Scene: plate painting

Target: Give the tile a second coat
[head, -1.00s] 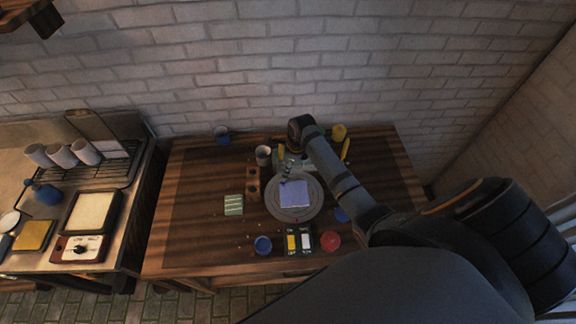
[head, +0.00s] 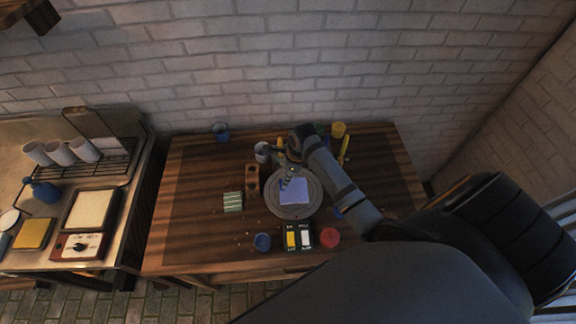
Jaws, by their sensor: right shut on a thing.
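The tile (head: 296,192) is a pale violet square lying on a round grey turntable (head: 312,207) on the wooden table. My right arm reaches in from the right, and my right gripper (head: 286,178) is over the upper left part of the tile. It is shut on a thin tool, probably a brush; the tool is small and mostly hidden, and I cannot tell whether its tip touches the tile. My left gripper is out of view.
Near the turntable are a blue pot (head: 262,242), a red pot (head: 329,237), a black tray with yellow and white blocks (head: 297,250), a wooden holder (head: 252,182), a grey cup (head: 262,152), a striped green block (head: 233,201) and a yellow cup (head: 338,130). The table's left side is clear.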

